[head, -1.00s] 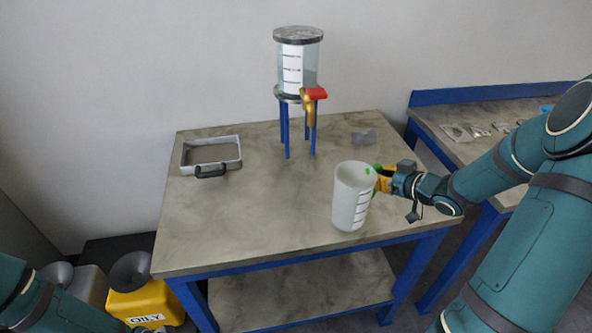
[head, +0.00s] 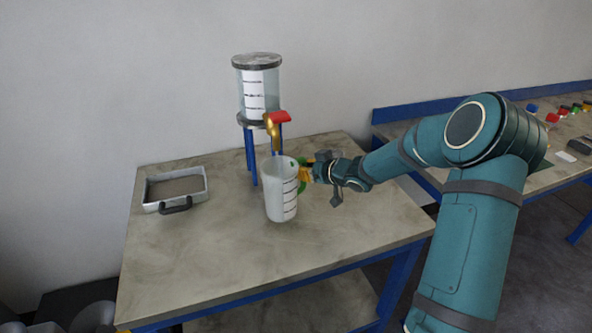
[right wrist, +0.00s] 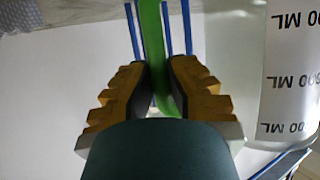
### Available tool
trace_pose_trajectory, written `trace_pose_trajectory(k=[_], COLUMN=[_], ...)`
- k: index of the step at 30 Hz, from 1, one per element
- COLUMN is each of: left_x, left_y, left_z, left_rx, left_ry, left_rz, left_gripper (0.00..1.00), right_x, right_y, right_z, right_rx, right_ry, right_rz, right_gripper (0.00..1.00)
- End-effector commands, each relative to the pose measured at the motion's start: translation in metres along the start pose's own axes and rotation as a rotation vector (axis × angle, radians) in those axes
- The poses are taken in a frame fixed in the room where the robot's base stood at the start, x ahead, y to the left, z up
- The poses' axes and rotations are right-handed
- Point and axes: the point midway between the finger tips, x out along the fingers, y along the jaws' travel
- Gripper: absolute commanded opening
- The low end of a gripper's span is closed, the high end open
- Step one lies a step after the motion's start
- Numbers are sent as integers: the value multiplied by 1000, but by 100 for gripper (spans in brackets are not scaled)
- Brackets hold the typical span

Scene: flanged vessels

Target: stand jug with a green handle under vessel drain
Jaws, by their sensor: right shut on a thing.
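The jug (head: 281,195), pale and translucent with black marks, is upright in front of the vessel (head: 258,90). Its green handle (right wrist: 153,35) runs between my fingers in the right wrist view. My right gripper (head: 307,173) is shut on this handle, on the jug's right side. The clear vessel stands on blue legs, with a brass drain (head: 272,132) and a red tap lever (head: 279,117) at its front. The jug's mouth is below the drain in the picture and hides part of the legs. I cannot tell whether the jug's base touches the table. My left gripper is out of view.
A grey tray (head: 150,193) with a dark handle lies on the left of the worktable (head: 200,265). The table's front is clear. A second bench (head: 520,183) with small coloured parts stands at the right. Dark funnels (head: 92,316) show at the lower left.

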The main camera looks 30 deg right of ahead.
Motion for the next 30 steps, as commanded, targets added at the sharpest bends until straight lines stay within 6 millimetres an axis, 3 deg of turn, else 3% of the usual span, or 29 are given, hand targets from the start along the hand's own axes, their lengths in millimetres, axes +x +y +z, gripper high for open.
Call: trace_pose_trajectory(k=[9,12,22,24,30], left_x=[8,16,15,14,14], left_y=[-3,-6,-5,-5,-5], left_z=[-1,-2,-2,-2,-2], left_rx=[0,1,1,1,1], left_ry=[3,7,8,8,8], left_rz=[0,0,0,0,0], left_gripper=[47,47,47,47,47], right_x=[39,41,41,41,41], right_y=[0,0,0,0,0], right_z=[-13,0,1,1,1], right_rx=[1,2,1,0,0], right_ry=[2,0,1,0,0], right_rz=[-1,0,0,0,0], right_gripper=[0,0,0,33,35])
